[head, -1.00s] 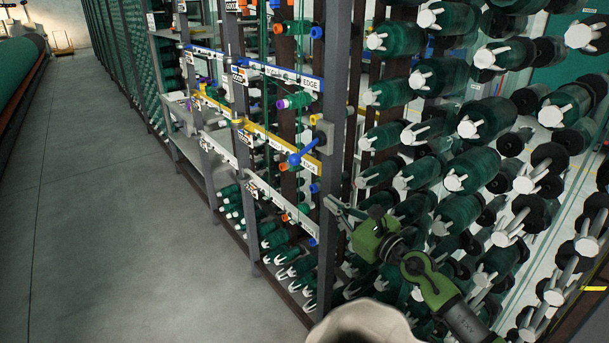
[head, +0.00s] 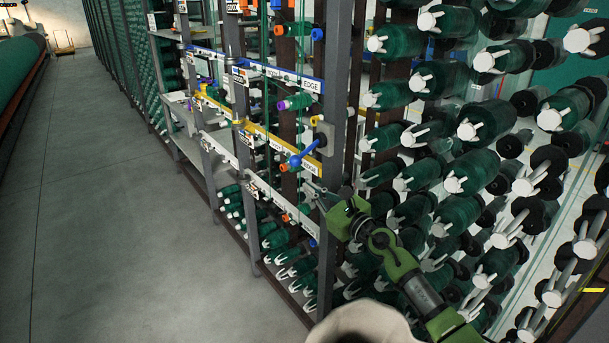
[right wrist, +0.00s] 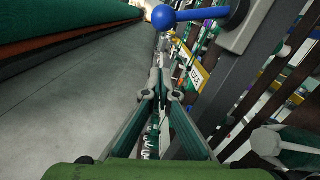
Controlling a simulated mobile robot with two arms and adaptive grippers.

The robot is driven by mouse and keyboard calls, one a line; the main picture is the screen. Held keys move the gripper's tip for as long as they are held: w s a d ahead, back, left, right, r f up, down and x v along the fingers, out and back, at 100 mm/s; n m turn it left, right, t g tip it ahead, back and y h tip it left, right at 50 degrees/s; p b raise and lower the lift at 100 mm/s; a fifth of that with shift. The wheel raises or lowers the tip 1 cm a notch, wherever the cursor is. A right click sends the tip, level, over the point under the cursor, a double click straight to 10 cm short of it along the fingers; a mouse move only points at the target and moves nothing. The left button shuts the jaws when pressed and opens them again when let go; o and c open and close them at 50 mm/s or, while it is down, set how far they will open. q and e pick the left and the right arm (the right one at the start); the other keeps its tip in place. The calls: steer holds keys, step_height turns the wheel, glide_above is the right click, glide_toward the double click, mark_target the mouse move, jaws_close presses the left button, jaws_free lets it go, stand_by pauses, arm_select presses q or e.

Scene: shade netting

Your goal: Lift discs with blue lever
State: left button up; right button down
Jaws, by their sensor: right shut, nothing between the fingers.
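The blue lever (head: 305,154) is on a grey box fixed to the front post of the rack. It slants down and left to a round blue knob. In the right wrist view the lever (right wrist: 190,15) is at the top, with its knob at its left end. My right gripper (head: 310,188) is just below the lever, beside the post, apart from it. In the right wrist view its fingertips (right wrist: 161,95) are together with nothing between them, and the lever lies above them. The discs cannot be made out clearly. My left gripper is not in view.
The grey post (head: 335,110) stands close to the gripper. Blue, yellow and white labelled rails (head: 275,140) run along the rack behind the lever. Many green spools (head: 460,130) fill the right side. The grey floor (head: 120,200) at left is clear.

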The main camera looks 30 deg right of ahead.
mark_target(305, 153)
steer(key=r+p, duration=0.1)
steer(key=w+a+r+p, duration=0.1)
steer(key=w+r+p, duration=0.1)
steer(key=r, duration=0.1)
steer(key=shift+a, duration=0.15)
steer(key=shift+f, duration=0.1)
steer(key=shift+p, duration=0.35)
steer(key=shift+a+r+m+p, duration=0.15)
steer(key=shift+r+m+p, duration=0.2)
steer(key=shift+p, duration=0.2)
